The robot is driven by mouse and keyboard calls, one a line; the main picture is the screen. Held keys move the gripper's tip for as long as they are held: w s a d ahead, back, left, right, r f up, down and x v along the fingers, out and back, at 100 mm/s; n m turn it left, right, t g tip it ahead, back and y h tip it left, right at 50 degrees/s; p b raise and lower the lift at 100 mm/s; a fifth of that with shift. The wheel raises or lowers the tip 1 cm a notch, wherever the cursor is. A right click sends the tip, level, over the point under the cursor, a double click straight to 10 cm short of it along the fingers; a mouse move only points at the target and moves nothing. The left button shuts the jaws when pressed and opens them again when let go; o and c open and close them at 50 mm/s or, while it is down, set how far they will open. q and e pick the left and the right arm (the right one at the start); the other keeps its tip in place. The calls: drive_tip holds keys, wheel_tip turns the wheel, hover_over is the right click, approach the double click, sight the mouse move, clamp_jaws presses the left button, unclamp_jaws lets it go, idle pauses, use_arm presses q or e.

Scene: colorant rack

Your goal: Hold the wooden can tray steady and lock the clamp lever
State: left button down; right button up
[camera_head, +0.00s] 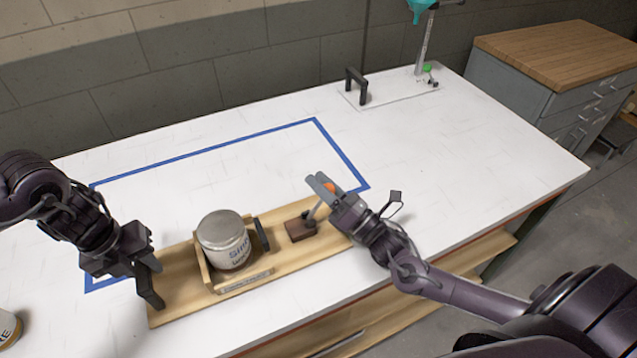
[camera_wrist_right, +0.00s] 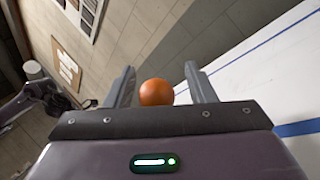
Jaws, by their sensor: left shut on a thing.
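The wooden can tray (camera_head: 178,281) lies on the white table, with a grey labelled can (camera_head: 223,240) upright in its wooden holder. The clamp lever (camera_head: 314,212) rises from a dark brown block (camera_head: 299,229) on the tray's right part and ends in an orange ball knob (camera_head: 329,187). My left gripper (camera_head: 148,282) is shut on the tray's left end. My right gripper (camera_head: 322,186) is at the knob with its fingers apart. In the right wrist view the orange knob (camera_wrist_right: 156,92) sits between the two fingers, with a gap seen at each side.
Blue tape (camera_head: 340,150) outlines an area on the table behind the tray. A black handle (camera_head: 356,85) and a stand with a teal top (camera_head: 425,40) are at the back right. Another can (camera_head: 8,328) stands at the left edge. The table's right side is clear.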

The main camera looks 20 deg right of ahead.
drive_tip(key=shift+s+f, duration=0.1)
drive_tip(key=shift+s, duration=0.15)
drive_tip(key=s+d, duration=0.6)
drive_tip(key=s, duration=0.7)
drive_tip(key=shift+f, duration=0.4)
drive_tip(key=shift+d, duration=0.1)
use_arm(q)
drive_tip(key=c, duration=1.1)
unclamp_jaws()
drive_tip(key=shift+d, duration=0.1)
drive_tip(key=r, duration=0.4)
drive_tip(key=a+r, duration=0.1)
drive_tip(key=r, duration=0.3)
drive_tip(key=a+r, duration=0.1)
drive_tip(key=r, duration=0.2)
drive_tip(key=shift+a+r, duration=0.1)
drive_tip(key=shift+r, duration=0.3)
